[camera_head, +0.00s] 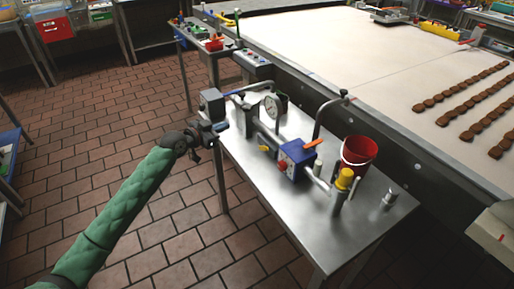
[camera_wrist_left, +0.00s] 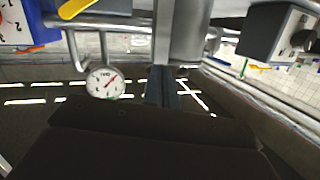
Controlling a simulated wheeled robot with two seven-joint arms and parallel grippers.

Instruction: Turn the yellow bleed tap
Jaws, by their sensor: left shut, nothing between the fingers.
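A small yellow piece (camera_head: 264,148), which may be the bleed tap, shows on the pipework left of a blue box (camera_head: 292,160) in the head view. A larger yellow cap (camera_head: 345,178) tops an upright fitting at the right. In the left wrist view a yellow lever (camera_wrist_left: 84,8) is cut off by the top edge, close to the blue box (camera_wrist_left: 18,24). My left gripper (camera_head: 218,127) is at the table's left edge, below a grey box, apart from the yellow parts. Its fingers (camera_wrist_left: 162,88) are shut and empty. My right gripper is out of view.
The steel table (camera_head: 345,235) carries pipework, a round gauge (camera_head: 275,105), a red bucket (camera_head: 357,155) and an orange lever (camera_head: 313,144). The grey box (camera_head: 212,103) is close to my left gripper. A conveyor (camera_head: 390,75) runs behind. The tiled floor on the left is clear.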

